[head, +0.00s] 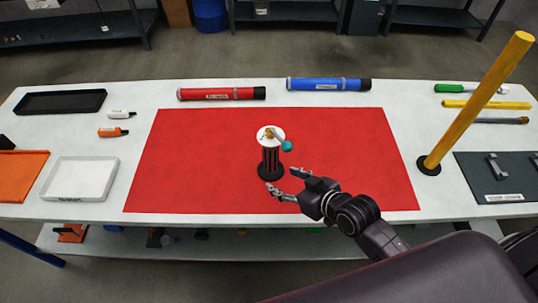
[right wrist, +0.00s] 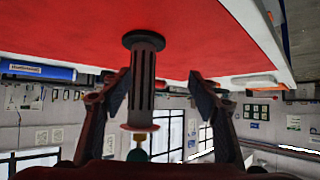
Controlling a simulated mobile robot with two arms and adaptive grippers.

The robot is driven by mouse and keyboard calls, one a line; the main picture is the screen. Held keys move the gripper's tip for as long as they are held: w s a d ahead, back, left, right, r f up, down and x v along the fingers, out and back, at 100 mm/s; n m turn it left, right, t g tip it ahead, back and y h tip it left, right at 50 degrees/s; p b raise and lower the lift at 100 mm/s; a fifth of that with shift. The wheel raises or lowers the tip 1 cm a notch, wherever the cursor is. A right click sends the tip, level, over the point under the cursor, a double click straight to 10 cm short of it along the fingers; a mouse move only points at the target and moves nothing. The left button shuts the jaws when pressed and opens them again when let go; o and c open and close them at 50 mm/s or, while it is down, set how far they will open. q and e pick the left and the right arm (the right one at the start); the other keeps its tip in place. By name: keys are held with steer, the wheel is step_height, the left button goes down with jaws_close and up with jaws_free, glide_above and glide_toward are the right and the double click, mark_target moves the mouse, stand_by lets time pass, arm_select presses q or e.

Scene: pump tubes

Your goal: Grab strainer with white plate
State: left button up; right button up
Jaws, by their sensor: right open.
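The strainer (head: 270,163) stands upright on the red mat (head: 200,160), a dark slotted cylinder on a round black base. Its white plate (head: 270,134) is on top, with a small brass part and a teal knob above it. My right gripper (head: 280,180) is open just right of and in front of the strainer. In the right wrist view, which looks upside down, the strainer (right wrist: 143,85) shows between the two spread fingers of the right gripper (right wrist: 160,78). I cannot tell any contact. My left gripper is not in view.
A red tube (head: 215,94) and a blue tube (head: 325,84) lie behind the mat. A yellow post (head: 475,105) stands at the right. A white tray (head: 80,180) and small bottles are at the left. The mat around the strainer is clear.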

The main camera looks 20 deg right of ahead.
mark_target(276, 153)
steer(key=w+r, duration=0.1)
steer(key=w+r+t, duration=0.1)
steer(key=w, duration=0.1)
steer(key=w+d+r+t, duration=0.1)
steer(key=shift+w+y, duration=0.25)
steer(key=shift+y, duration=0.05)
steer(key=shift+w+a, duration=0.1)
steer(key=shift+w, duration=0.2)
steer(key=x, duration=0.2)
steer(key=p+x, duration=0.1)
steer(key=x, duration=0.1)
steer(key=p+x, duration=0.1)
steer(key=x, duration=0.1)
steer(key=shift+w+d+f, duration=0.15)
steer(key=shift+w+d, duration=0.1)
steer(key=shift+w, duration=0.05)
steer(key=shift+w+a+f, duration=0.1)
steer(key=shift+w+f, duration=0.1)
steer(key=c, duration=1.5)
steer(key=shift+r, duration=0.15)
jaws_close()
